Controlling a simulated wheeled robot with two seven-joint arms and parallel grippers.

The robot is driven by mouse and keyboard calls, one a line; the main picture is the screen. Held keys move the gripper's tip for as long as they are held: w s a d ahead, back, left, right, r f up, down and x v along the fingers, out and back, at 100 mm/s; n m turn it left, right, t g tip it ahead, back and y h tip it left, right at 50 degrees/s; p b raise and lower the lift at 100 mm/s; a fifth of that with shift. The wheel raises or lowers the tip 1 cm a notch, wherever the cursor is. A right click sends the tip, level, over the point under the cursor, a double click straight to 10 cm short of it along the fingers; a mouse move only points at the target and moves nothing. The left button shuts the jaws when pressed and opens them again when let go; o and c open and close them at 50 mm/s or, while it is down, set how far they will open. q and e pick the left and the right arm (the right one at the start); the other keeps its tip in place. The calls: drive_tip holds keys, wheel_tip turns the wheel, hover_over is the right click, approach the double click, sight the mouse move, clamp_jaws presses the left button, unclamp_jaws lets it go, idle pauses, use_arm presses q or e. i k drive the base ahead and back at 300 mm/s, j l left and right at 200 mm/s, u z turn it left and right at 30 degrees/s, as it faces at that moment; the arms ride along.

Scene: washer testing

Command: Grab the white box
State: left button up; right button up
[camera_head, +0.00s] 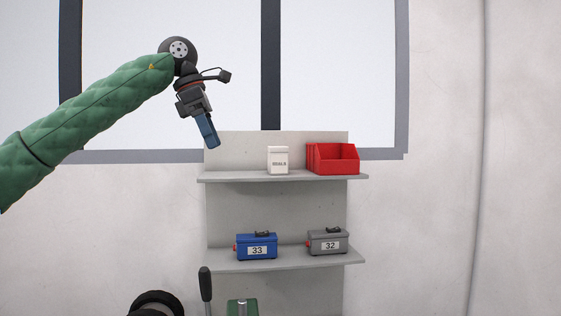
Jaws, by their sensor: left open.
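The white box (278,161) stands upright on the top shelf, left of the red bin, with dark print on its front. My left gripper (212,141) hangs from the green-sleeved arm at the upper left, pointing down and slightly right. It is open and empty, left of the white box and apart from it in the picture. The gap between its fingers is hard to see from this angle. My right gripper is not in view.
The grey shelf unit's top shelf (230,176) also holds a red open bin (333,160). The lower shelf (290,261) holds a blue case marked 33 (257,247) and a grey case marked 32 (327,242). A window (335,60) lies behind.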

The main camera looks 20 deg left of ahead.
sight(278, 157)
drive_tip(key=i, duration=1.35)
